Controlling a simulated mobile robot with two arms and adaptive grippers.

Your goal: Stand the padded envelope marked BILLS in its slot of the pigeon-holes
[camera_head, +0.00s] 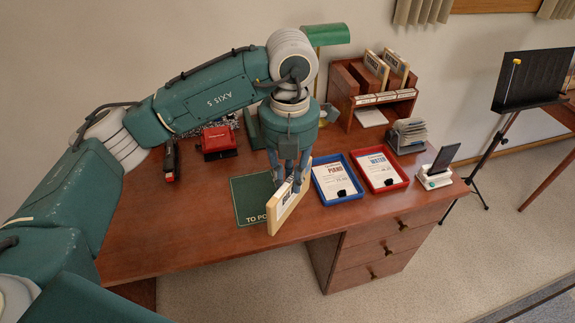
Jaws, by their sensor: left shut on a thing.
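My left gripper (290,180) points down over the desk and is shut on a cream padded envelope (287,208). The wooden pigeon-holes (341,88) stand at the back right of the desk, apart from the gripper. Two similar envelopes (375,66) stand in their upper slots, and small white labels (386,97) run along the front. My right gripper is not in view.
The green mat (249,196) reads "TO PO...". A blue tray (350,197) and a red tray (399,184) hold papers, right of the envelope. A card stack (408,136), phone stand (434,178), red device (218,142) and green lamp (326,35) stand around. The desk's front left is clear.

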